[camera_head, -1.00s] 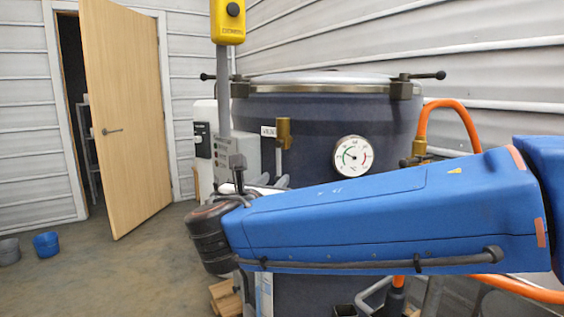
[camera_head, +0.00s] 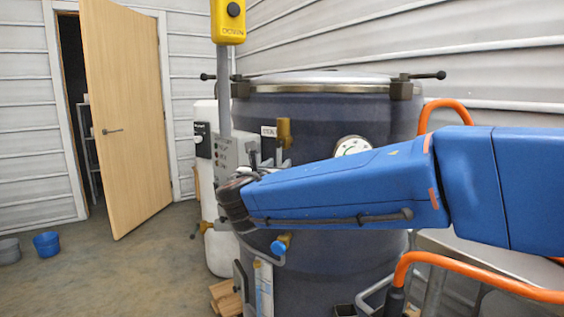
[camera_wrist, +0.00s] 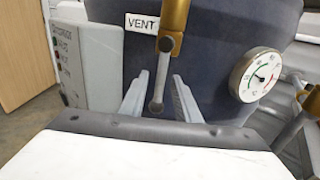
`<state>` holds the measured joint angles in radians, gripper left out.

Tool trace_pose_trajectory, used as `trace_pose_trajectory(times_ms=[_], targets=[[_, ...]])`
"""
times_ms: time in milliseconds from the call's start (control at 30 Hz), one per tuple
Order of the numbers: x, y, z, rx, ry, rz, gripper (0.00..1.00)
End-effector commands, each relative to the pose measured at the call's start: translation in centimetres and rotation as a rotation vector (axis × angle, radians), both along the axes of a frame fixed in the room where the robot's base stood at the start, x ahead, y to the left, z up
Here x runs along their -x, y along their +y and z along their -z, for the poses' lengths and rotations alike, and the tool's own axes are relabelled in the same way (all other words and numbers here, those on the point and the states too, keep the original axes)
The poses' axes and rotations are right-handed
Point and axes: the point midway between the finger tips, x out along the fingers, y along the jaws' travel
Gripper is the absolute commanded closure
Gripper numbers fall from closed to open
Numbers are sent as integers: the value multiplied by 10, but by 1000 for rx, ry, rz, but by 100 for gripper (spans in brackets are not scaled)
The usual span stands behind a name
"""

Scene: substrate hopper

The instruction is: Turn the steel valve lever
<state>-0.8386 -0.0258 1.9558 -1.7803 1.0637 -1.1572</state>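The steel valve lever (camera_wrist: 161,72) is a grey bar with a rounded end. It hangs down from a brass valve (camera_wrist: 173,18) on the dark tank, beside a VENT label (camera_wrist: 142,22). My gripper (camera_wrist: 160,79) is open, with one finger on each side of the lever and a visible gap to each. I cannot tell the fingers' depth relative to the lever. In the head view the brass valve (camera_head: 284,132) shows above my wrist, while my arm hides most of the gripper.
A round gauge (camera_wrist: 256,77) sits right of the lever. A grey control box (camera_wrist: 62,50) stands close on the left. Below my wrist is a blue-handled tap (camera_head: 279,246). The floor at left is mostly clear, with two buckets.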

Motion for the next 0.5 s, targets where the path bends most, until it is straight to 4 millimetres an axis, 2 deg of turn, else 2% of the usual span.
trace_pose_trajectory(times_ms=[200, 500], targets=[[-33, -7, 0, 0, 0, 3, 71], [-51, -10, 0, 1, -1, 1, 71]])
